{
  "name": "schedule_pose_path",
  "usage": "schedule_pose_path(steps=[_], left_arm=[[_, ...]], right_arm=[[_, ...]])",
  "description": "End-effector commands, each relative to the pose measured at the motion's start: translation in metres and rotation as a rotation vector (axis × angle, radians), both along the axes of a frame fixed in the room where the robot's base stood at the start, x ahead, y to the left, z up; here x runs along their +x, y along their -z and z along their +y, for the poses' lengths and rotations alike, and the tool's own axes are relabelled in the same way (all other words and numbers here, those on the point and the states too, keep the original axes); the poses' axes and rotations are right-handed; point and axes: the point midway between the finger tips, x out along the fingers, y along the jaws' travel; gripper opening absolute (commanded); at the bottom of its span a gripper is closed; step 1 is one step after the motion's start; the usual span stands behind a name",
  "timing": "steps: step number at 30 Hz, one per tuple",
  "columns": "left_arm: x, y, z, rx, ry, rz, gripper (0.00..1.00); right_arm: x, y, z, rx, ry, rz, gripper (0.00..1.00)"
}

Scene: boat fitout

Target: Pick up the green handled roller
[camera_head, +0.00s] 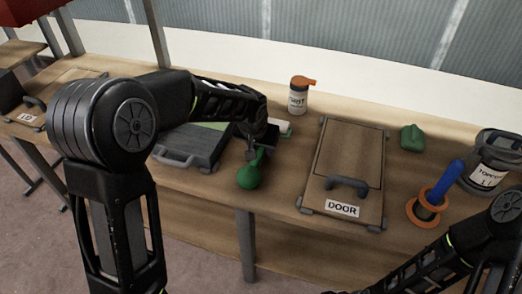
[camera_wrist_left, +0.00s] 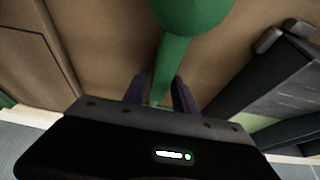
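A green tool (camera_head: 250,173) with a rounded, bulb-like end and a narrower stem lies at the front edge of the bench. I cannot make out a roller head on it, as my gripper hides part of it. My left gripper (camera_head: 257,150) is low over its stem. In the left wrist view the green tool (camera_wrist_left: 176,52) runs from its bulb at the top down between my two dark fingers (camera_wrist_left: 161,92). The fingers stand on either side of the stem and look apart from it. My right gripper is outside the views; only my right arm shows at lower right.
A grey case (camera_head: 188,145) lies left of the tool, and a DOOR panel (camera_head: 343,165) with a handle lies to its right. A white bottle with an orange cap (camera_head: 299,97) stands behind. A green container (camera_head: 412,138), blue-and-orange tool (camera_head: 440,190) and tub (camera_head: 490,165) are farther right.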

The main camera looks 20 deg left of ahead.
Motion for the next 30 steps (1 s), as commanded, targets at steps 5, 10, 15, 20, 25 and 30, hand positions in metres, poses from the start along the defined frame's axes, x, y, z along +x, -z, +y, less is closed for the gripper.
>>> schedule_pose_path(steps=[5, 10, 15, 20, 25, 30], left_arm=[[0.0, -0.0001, 0.0, 0.0, 0.0, 0.0, 0.18], [0.0, 0.0, 0.0001, 0.0, 0.0, 0.0, 0.04], [0.0, 0.0, 0.0001, 0.0, 0.0, 0.0, 0.0], [0.0, 0.0, 0.0001, 0.0, 0.0, 0.0, 0.0], [0.0003, -0.0004, 0.0, 0.0, 0.0, -0.001, 0.0], [0.0005, -0.0025, -0.0001, 0.0, 0.0, -0.002, 0.0]], right_arm=[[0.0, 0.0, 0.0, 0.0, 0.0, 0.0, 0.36], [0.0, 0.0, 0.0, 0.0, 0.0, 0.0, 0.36], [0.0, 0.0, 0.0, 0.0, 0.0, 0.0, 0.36], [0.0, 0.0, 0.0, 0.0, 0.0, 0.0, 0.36], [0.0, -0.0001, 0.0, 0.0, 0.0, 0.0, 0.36], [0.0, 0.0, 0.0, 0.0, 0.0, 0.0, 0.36]])
